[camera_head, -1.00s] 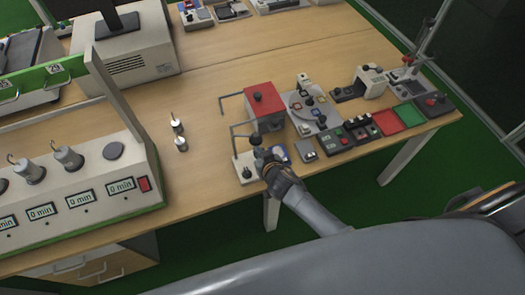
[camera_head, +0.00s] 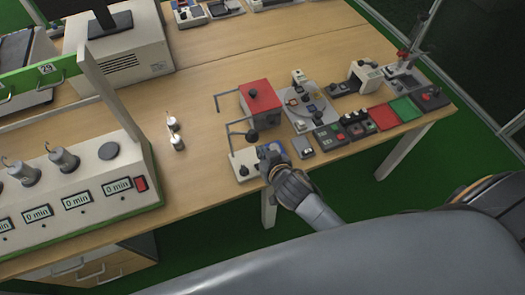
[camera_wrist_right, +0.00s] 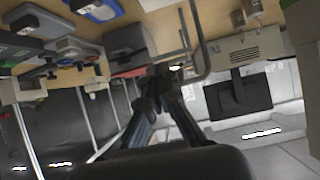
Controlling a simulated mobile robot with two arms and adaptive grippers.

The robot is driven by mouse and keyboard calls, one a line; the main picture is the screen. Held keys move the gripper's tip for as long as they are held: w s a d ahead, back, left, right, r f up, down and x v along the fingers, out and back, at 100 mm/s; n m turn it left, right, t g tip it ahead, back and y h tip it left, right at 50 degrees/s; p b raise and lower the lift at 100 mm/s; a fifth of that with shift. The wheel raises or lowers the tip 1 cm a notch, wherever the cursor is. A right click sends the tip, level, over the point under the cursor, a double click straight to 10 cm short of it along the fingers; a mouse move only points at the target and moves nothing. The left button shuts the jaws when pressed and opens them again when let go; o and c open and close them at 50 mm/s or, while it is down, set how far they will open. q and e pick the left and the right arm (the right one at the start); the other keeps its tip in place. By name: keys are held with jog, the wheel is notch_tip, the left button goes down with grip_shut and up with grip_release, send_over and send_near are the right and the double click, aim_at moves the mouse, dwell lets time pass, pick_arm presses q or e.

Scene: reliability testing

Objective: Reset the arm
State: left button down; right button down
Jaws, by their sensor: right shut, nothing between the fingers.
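My right gripper (camera_head: 268,153) is at the front edge of the wooden table (camera_head: 200,107), beside a white-based device (camera_head: 244,164) with a bent metal arm and a dark ball knob (camera_head: 252,135). The knob is just up and left of the fingertips, with a small gap in the picture. In the right wrist view the fingers (camera_wrist_right: 162,78) are together and hold nothing. My left gripper is not in view.
A red-topped box (camera_head: 261,98) stands behind the knob device. A large white timer panel (camera_head: 90,182) fills the left. The table's middle left is mostly clear.

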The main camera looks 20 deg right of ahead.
dwell(0.3)
jog(key=s+d+r+n+g, duration=0.1)
jog(key=s+d+g, duration=0.15)
jog(key=s, duration=0.45)
jog(key=s+d+r+g, duration=0.1)
jog(key=s+r+g, duration=0.15)
jog(key=s, duration=0.45)
jog(key=s+d+r+n+g, duration=0.1)
jog(key=s+g, duration=0.2)
jog(key=s, duration=0.4)
notch_tip(320, 180, down, 32)
jog(key=s+g+b, duration=0.1)
jog(key=s+b, duration=0.1)
jog(key=b, duration=0.2)
jog(key=s+d+f+g+b, duration=0.1)
jog(key=s+d+f+b, duration=0.1)
jog(key=s+f, duration=1.4)
jog(key=shift+s+d+f+g, duration=0.15)
jog(key=shift+d+f+g, duration=0.15)
jog(key=shift+d+f, duration=0.2)
jog(key=c, duration=2)
grip_release()
jog(key=shift+c, duration=0.2)
